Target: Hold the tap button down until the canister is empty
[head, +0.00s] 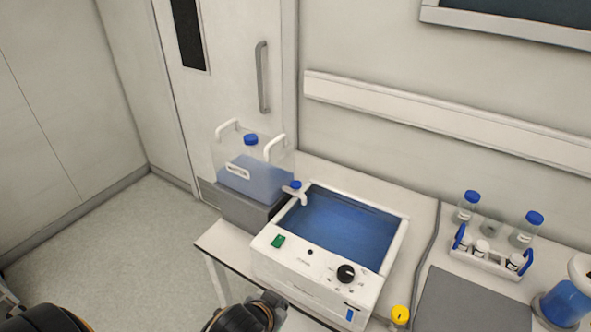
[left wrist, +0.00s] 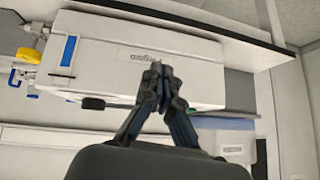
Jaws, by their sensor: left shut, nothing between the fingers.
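The clear canister (head: 262,180) has white handles, a blue cap and blue liquid to roughly half its height. It stands on a grey block (head: 240,208) left of the white water bath (head: 310,279). Its white tap with a blue tap button (head: 295,185) reaches over the bath's left back corner, above blue water (head: 345,228). My left gripper (head: 272,299) is low in front of the bath, apart from the tap. In the left wrist view its fingers (left wrist: 160,72) are shut and empty before the bath's front (left wrist: 140,58). The canister shows partly there (left wrist: 235,147). My right gripper is out of view.
The bath has a green switch (head: 278,241) and a black knob (head: 346,273). A yellow-capped drain valve (head: 400,315) is at its right. A bottle rack (head: 490,262), blue-capped bottles and a grey mat (head: 470,302) lie further right. The wall stands behind.

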